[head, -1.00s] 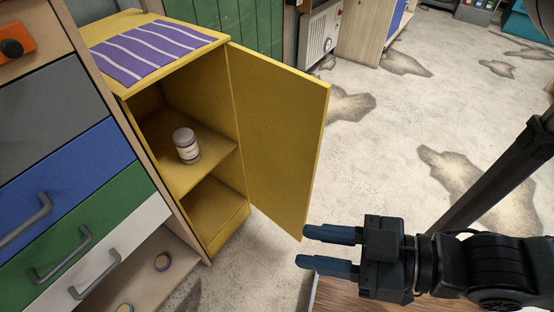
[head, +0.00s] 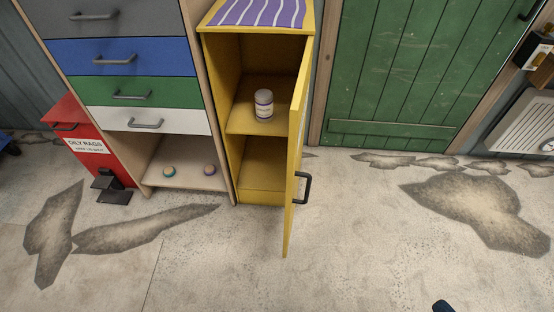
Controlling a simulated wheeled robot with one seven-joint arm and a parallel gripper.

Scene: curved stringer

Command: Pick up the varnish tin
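A small pale tin with purple bands (head: 264,105), which I take for the varnish tin, stands upright on the upper shelf of the yellow cabinet (head: 222,75). The cabinet's door (head: 292,170) is swung open and seen nearly edge-on, just right of the tin. The tin is in plain view. Of my gripper, only a dark blue fingertip (head: 443,306) shows at the bottom edge, right of centre. It is far from the tin and the cabinet. The rest of my gripper is out of frame, so its opening cannot be seen.
A drawer unit (head: 143,88) stands against the cabinet's left side, with two small round items (head: 169,170) in its open bottom. A red oily-rags bin (head: 90,145) is further left. The door's black handle (head: 303,187) sticks out rightward. The stained floor in front is clear.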

